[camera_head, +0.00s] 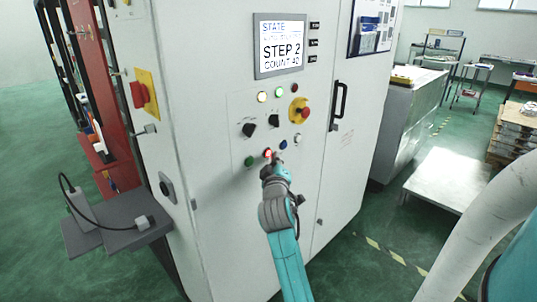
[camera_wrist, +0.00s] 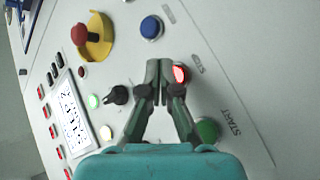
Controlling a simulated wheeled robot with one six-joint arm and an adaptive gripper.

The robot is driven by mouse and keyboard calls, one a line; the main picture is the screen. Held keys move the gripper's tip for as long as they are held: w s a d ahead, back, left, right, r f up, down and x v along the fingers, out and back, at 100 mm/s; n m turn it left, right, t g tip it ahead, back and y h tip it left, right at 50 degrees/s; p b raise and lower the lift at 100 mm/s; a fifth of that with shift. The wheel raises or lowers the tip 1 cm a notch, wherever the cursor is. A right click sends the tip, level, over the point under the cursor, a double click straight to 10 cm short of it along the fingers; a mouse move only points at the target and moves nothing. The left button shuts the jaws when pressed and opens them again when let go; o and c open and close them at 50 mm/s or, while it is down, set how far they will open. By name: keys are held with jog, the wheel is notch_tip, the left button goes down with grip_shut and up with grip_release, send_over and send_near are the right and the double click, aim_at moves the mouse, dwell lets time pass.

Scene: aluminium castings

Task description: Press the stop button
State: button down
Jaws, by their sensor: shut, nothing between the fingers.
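The stop button (camera_wrist: 181,74) is a lit red push button on the white control panel, with a STOP label beside it in the wrist view. In the head view it (camera_head: 267,152) glows at the tip of my gripper (camera_head: 274,160). In the wrist view my gripper (camera_wrist: 160,68) is shut and empty, its fingertips overlapping the button's left edge. I cannot tell whether the fingertips touch the button. The green start button (camera_wrist: 207,129) sits beside it, partly hidden by a finger; it also shows in the head view (camera_head: 249,161).
A red emergency knob on a yellow base (camera_head: 300,111), a blue button (camera_head: 283,145) and black selector knobs (camera_head: 249,130) share the panel. The screen (camera_head: 281,45) reads STEP 2, COUNT 40. A black door handle (camera_head: 338,101) stands out right of the panel.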

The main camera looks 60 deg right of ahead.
jog(key=s, duration=0.2)
jog(key=s+a, duration=0.1)
jog(key=s, duration=0.2)
jog(key=shift+a, duration=0.1)
dwell(0.4)
jog(key=shift+w, duration=0.1)
dwell(0.6)
jog(key=s+a+f+n+t+y, duration=0.2)
jog(key=a+f+t+y, duration=0.15)
jog(key=a+f, duration=0.85)
jog(key=s+a+f+n+t+y, duration=0.1)
jog(key=s+a+f+t+y, duration=0.15)
jog(key=a+f+y, duration=0.9)
jog(key=s+a+h, duration=0.2)
jog(key=s+a, duration=0.9)
jog(key=a, duration=0.4)
jog(key=s+a+r+y, duration=0.1)
jog(key=s+a, duration=0.1)
jog(key=s, duration=0.4)
jog(key=s+a+m+y, duration=0.1)
jog(key=s+a+y, duration=0.1)
jog(key=s, duration=0.5)
jog(key=shift+a+r+g, duration=0.4)
jog(key=shift+a, duration=0.2)
